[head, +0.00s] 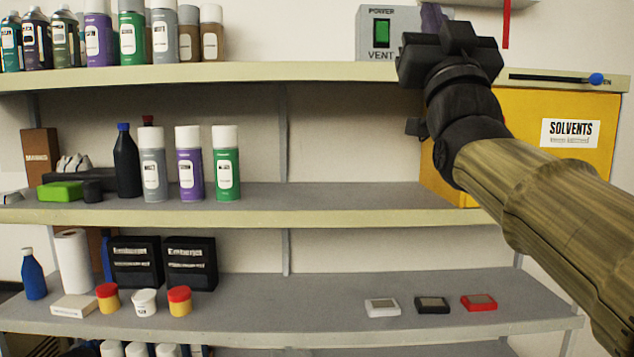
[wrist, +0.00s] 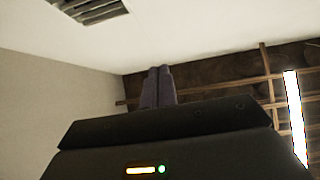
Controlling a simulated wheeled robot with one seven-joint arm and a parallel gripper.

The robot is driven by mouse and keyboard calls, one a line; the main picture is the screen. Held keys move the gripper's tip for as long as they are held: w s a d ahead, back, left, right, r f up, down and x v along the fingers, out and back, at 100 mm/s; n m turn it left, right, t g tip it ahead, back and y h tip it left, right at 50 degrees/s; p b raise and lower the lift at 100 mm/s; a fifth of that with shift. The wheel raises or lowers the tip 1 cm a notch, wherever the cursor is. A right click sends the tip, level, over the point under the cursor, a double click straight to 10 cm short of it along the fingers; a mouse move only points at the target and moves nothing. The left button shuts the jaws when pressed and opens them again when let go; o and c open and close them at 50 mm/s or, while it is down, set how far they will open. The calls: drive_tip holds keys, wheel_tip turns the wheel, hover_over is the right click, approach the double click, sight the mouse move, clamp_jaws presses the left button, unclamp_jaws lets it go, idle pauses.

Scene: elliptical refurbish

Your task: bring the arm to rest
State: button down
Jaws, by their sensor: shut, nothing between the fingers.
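My arm reaches up from the lower right of the head view, in front of the shelves. My gripper (head: 433,14) is at its end, near the top edge, in front of the grey power and vent box. In the wrist view the two purple fingers of my gripper (wrist: 158,70) are together and hold nothing. They point up toward a wall and ceiling. I cannot tell whether the gripper touches the box.
The power box (head: 375,30) has a green switch. A yellow solvents cabinet (head: 575,108) stands behind my arm. Spray cans (head: 189,163) line the middle shelf. Three small devices (head: 432,305) lie on the lower shelf. A vent (wrist: 92,10) shows overhead.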

drive_tip(key=w+f+g, duration=0.3)
drive_tip(key=w+f, duration=0.2)
drive_tip(key=f, duration=0.3)
drive_tip(key=w+f+g, duration=0.3)
drive_tip(key=w+f, duration=0.2)
drive_tip(key=f, duration=0.4)
wheel_tip(320, 180, down, 20)
drive_tip(key=w+r+g, duration=0.1)
drive_tip(key=g, duration=0.5)
drive_tip(key=s+f+g, duration=0.4)
drive_tip(key=s+f, duration=0.3)
drive_tip(key=f, duration=0.4)
drive_tip(key=s+f+g, duration=0.5)
drive_tip(key=s+f, duration=0.2)
drive_tip(key=f, duration=0.5)
drive_tip(key=s+f+g, duration=0.4)
drive_tip(key=s+f, duration=0.4)
drive_tip(key=f, duration=0.3)
drive_tip(key=shift+d+f+g, duration=0.15)
drive_tip(key=shift+d+g, duration=0.05)
drive_tip(key=shift+g, duration=0.2)
